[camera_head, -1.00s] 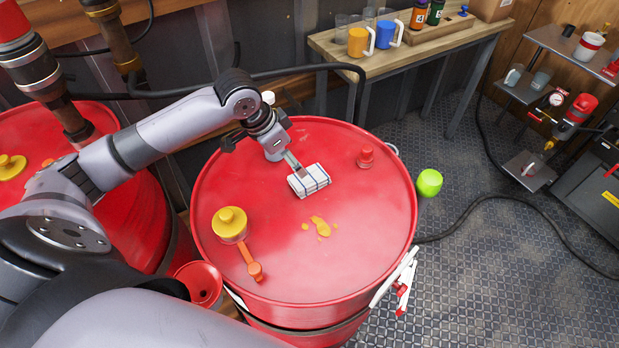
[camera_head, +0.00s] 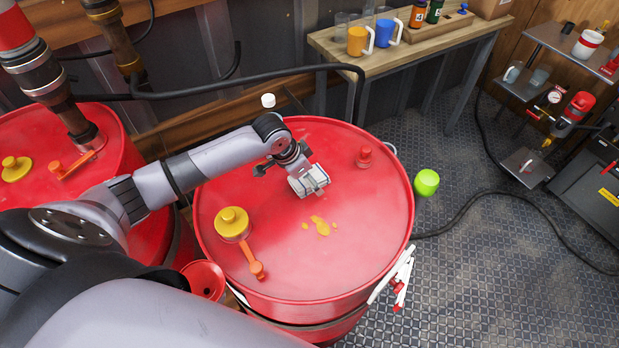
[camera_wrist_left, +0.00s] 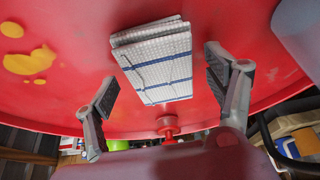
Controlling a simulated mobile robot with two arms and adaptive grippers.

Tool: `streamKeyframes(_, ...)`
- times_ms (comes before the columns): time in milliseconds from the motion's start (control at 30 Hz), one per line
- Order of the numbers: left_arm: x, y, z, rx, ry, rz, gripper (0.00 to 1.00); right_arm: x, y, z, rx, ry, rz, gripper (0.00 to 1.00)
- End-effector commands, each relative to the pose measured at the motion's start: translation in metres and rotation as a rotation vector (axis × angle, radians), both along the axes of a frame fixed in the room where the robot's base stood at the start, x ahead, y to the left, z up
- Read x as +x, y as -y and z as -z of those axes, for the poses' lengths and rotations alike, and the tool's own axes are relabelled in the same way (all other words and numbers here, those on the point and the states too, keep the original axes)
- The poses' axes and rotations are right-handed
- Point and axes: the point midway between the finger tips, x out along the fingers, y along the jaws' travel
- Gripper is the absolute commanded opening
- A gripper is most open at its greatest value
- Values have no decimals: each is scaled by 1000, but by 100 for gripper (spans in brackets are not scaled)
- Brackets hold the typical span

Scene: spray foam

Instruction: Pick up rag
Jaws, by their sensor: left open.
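The rag, a folded white cloth with blue stripes, lies on the red drum top (camera_head: 350,245). In the left wrist view, the rag (camera_wrist_left: 157,62) sits between the two spread fingers of my left gripper (camera_wrist_left: 160,70), with a gap on each side. The gripper is open and empty. In the head view, my left gripper (camera_head: 305,174) is right over the rag (camera_head: 318,185) and partly hides it. My right gripper is not in view.
On the drum top are a yellow cap (camera_head: 232,222), an orange-handled piece (camera_head: 250,258), yellow foam blobs (camera_head: 320,226) and a red cap (camera_head: 364,156). The drum's front right is clear.

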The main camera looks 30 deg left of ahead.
Motion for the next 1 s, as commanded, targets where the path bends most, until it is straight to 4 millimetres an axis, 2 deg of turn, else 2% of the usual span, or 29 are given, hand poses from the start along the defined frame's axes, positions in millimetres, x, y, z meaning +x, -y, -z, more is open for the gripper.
streamKeyframes(867, 0, 0, 5, -1, -1, -1, 78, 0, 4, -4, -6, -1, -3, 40)
streamKeyframes(1000, 0, 0, 5, -1, 0, 0, 70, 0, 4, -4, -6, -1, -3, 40)
